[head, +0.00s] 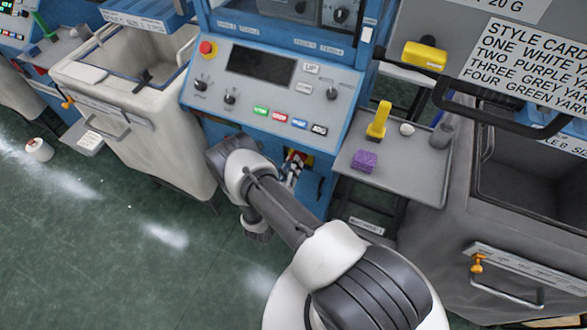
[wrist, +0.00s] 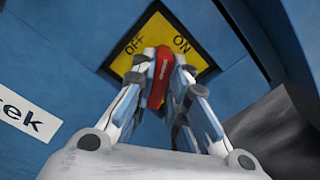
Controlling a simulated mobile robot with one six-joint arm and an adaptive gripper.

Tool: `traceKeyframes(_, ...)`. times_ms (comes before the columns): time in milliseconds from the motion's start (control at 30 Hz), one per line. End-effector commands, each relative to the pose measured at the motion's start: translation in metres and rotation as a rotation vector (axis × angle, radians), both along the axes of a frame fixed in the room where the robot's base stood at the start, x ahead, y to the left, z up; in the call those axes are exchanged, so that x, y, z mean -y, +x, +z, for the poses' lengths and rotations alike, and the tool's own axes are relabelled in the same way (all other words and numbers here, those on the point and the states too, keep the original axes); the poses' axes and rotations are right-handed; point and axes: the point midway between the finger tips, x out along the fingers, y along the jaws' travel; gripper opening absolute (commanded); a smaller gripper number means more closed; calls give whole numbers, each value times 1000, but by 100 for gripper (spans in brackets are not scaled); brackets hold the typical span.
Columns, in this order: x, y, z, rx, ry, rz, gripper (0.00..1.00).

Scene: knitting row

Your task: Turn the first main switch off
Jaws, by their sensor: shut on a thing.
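The main switch (wrist: 161,77) has a red handle on a yellow diamond plate (wrist: 183,27) marked OFF on the left and ON on the right. In the wrist view the handle stands roughly upright, leaning slightly right at its top, between the two marks. My gripper (wrist: 164,72) is shut on the red handle, one finger on each side. In the head view my gripper (head: 292,172) is at the low front of the blue machine (head: 268,140), and the handle is mostly hidden by the fingers. A bit of the yellow plate (head: 304,158) shows there.
A control panel (head: 262,85) with a screen, knobs and a red stop button (head: 207,48) is above the switch. A grey shelf (head: 412,178) at right holds a purple block (head: 365,161) and a yellow tool (head: 379,120). Grey bins flank the machine. The floor at left is mostly clear.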

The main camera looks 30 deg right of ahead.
Motion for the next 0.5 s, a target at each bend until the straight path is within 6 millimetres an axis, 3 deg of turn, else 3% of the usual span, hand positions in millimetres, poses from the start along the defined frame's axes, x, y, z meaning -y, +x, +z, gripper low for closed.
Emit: traceKeyframes(500, -1, 1, -5, -389, -301, 0, 0)
